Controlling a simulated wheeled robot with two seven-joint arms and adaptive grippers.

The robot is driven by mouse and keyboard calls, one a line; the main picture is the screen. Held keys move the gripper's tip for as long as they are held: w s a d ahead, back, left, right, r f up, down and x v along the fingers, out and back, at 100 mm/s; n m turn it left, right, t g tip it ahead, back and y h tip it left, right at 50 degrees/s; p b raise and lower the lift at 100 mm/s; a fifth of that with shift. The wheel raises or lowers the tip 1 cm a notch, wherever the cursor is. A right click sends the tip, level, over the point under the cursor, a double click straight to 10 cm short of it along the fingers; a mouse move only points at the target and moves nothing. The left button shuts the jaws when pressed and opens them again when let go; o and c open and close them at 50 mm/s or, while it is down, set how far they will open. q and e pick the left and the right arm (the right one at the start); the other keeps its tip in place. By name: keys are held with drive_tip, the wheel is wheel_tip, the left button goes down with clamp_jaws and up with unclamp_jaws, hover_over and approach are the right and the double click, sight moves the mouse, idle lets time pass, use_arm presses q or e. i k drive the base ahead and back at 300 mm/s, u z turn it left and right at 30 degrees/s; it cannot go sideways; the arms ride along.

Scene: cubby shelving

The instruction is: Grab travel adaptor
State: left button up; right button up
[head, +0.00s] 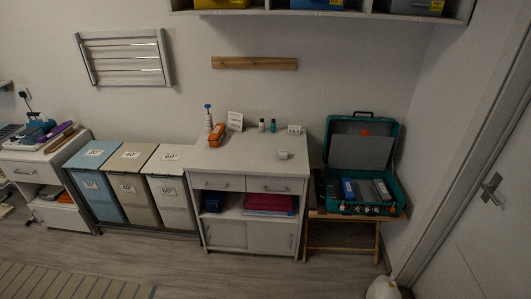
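A small white block (284,155) lies alone on the right part of the white cabinet's top (250,160). It may be the travel adaptor, but it is too small to tell. Another white piece with dark marks (294,129) stands at the back right of the same top, by the wall. Neither of my grippers is in view.
The cabinet top also holds an orange case (217,134), a spray bottle (208,118), a white card (235,120) and small bottles (273,126). Laundry bins (132,157) stand left, an open teal case (397,168) right. The floor (200,275) in front looks mostly clear.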

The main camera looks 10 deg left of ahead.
sight(283, 154)
drive_tip(key=i, duration=0.9)
drive_tip(key=z, duration=0.2)
